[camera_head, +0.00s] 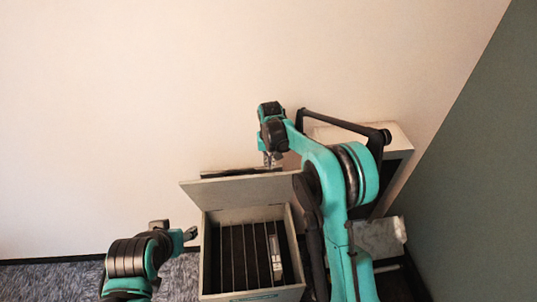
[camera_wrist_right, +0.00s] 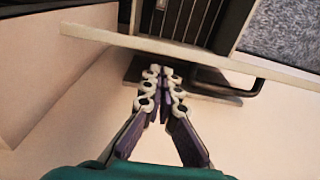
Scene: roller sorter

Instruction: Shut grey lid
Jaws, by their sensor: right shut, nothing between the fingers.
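The grey lid (camera_head: 238,190) stands raised and tilted at the back of an open grey box (camera_head: 205,262). The box has dark slots inside, with one pale item at the right. My right gripper (camera_head: 270,160) is behind the lid's upper edge. In the right wrist view my right gripper (camera_wrist_right: 160,72) is shut and empty, its fingertips close to the lid (camera_wrist_right: 190,55), which shows as a long pale strip. I cannot tell whether they touch. My left gripper (camera_head: 189,234) is left of the box, apart from it; its fingers are too small to read.
A pale box-like unit (camera_head: 398,137) with a dark front stands at the right, partly behind my right arm. A pale block (camera_head: 378,238) lies below it. A dark bar handle (camera_wrist_right: 235,91) shows behind the lid. Plain wall fills the back; grey carpet is at lower left.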

